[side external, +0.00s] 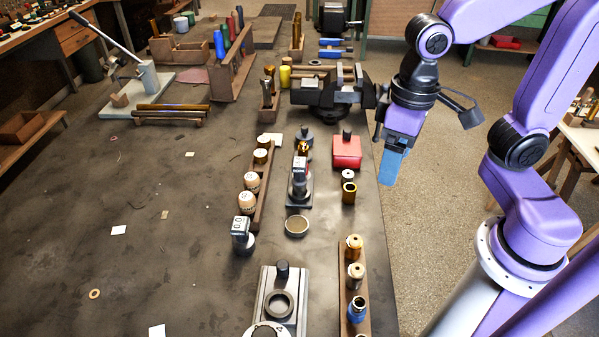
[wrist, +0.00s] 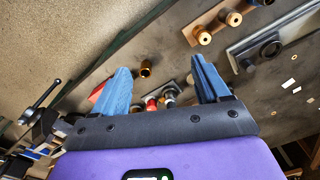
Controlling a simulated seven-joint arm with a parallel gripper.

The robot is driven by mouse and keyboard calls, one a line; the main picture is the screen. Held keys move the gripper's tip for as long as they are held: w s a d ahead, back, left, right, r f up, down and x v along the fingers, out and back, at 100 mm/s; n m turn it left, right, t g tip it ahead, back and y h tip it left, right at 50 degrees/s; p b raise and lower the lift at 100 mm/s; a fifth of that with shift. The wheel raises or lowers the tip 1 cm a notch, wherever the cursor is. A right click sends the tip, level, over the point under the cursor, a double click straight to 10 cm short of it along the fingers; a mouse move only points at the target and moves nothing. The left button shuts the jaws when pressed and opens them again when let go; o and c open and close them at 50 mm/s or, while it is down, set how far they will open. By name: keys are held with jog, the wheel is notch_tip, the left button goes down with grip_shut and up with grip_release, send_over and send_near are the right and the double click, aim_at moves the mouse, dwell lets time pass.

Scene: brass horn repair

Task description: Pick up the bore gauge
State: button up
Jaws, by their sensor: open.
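No tool is plainly marked as the bore gauge. One candidate is a grey gauge with a number face (side external: 241,228) on a dark round foot, standing on the bench near the middle. Another is a dark upright instrument with a white label (side external: 299,166), on a dark base behind and right of it. My gripper (side external: 391,176) hangs beyond the bench's right edge, above floor level and to the right of both. Its blue fingers (wrist: 160,66) are spread and empty in the wrist view. Small bench parts show beyond them there, too small to tell apart surely.
A red box (side external: 346,152) with a dark knob and a brass sleeve (side external: 349,192) stand between my gripper and the instruments. A vise (side external: 325,92) is behind. A wooden rack (side external: 263,200) holds several round-topped pieces. A shallow dish (side external: 296,226) sits nearby. The bench's left side is mostly clear.

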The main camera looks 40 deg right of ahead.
jog(key=w+a+r+m, duration=0.3)
jog(key=w+a+m, duration=0.1)
jog(key=w+m, duration=0.55)
notch_tip(320, 180, up, 3)
jog(key=m, duration=1.2)
send_over(299, 162)
jog(key=f, duration=1.2)
jog(key=shift+s+a, duration=0.1)
jog(key=shift+a, duration=0.15)
jog(key=shift+m, duration=0.25)
jog(key=shift+d+f, duration=0.2)
jog(key=shift+f, duration=1.15)
jog(key=shift+d+f, duration=0.15)
jog(key=shift+f, duration=1.2)
jog(key=c, duration=1.3)
jog(key=shift+r, duration=0.1)
jog(key=shift+r, duration=0.1)
